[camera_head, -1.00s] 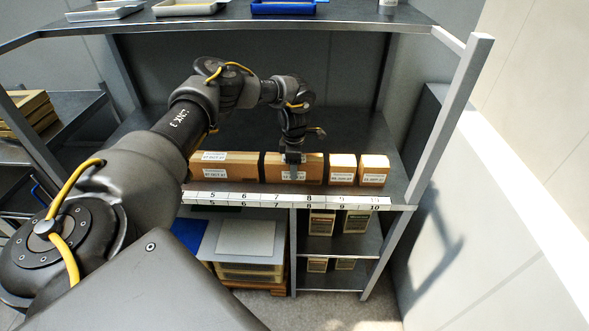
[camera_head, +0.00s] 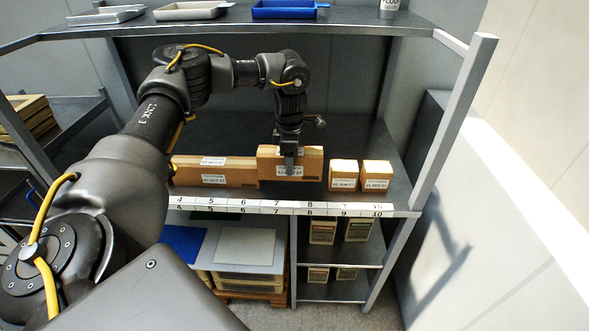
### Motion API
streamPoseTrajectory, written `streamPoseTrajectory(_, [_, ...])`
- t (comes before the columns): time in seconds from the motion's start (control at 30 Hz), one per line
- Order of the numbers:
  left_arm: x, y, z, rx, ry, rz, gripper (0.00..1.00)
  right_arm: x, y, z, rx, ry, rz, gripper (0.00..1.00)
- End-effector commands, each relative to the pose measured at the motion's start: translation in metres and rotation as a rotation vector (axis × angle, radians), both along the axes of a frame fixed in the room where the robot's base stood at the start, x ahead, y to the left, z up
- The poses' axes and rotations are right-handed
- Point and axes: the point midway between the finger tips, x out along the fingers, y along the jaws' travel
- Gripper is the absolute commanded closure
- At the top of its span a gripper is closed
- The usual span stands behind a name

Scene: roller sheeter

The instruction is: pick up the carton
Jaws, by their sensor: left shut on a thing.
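The carton (camera_head: 311,165) is a brown box with a white label on its front, near the middle of the shelf. My left gripper (camera_head: 289,165) reaches down from above and is shut on it, one finger in front of the label. The carton's top stands higher than the long brown carton (camera_head: 225,171) to its left, so it appears raised above the shelf. Its rear side and the far finger are hidden. My right gripper is not in view.
Two small labelled boxes (camera_head: 343,175) and (camera_head: 376,174) stand to the right. A numbered strip (camera_head: 243,205) runs along the shelf's front edge. An upper shelf holds a blue tray (camera_head: 283,10). A grey post (camera_head: 447,125) bounds the right side.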

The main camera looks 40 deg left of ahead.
Motion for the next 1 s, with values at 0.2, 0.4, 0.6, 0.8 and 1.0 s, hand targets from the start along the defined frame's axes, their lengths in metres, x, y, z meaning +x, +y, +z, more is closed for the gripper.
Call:
streamPoseTrajectory(0.2, [-0.03,-0.01,0.024,0.0,-0.003,-0.004,0.82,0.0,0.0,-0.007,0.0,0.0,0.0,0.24])
streamPoseTrajectory(0.4, [-0.06,-0.021,0.039,0.0,-0.003,-0.005,0.82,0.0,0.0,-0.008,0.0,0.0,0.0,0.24])
streamPoseTrajectory(0.6, [-0.085,-0.029,0.05,0.0,-0.003,-0.003,0.82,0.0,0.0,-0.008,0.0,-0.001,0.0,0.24])
streamPoseTrajectory(0.8, [-0.096,-0.033,0.055,0.0,0.0,0.0,0.82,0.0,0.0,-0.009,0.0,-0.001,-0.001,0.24])
streamPoseTrajectory(1.0, [-0.096,-0.04,0.055,0.001,-0.002,-0.051,0.82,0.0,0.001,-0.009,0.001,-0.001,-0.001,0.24])
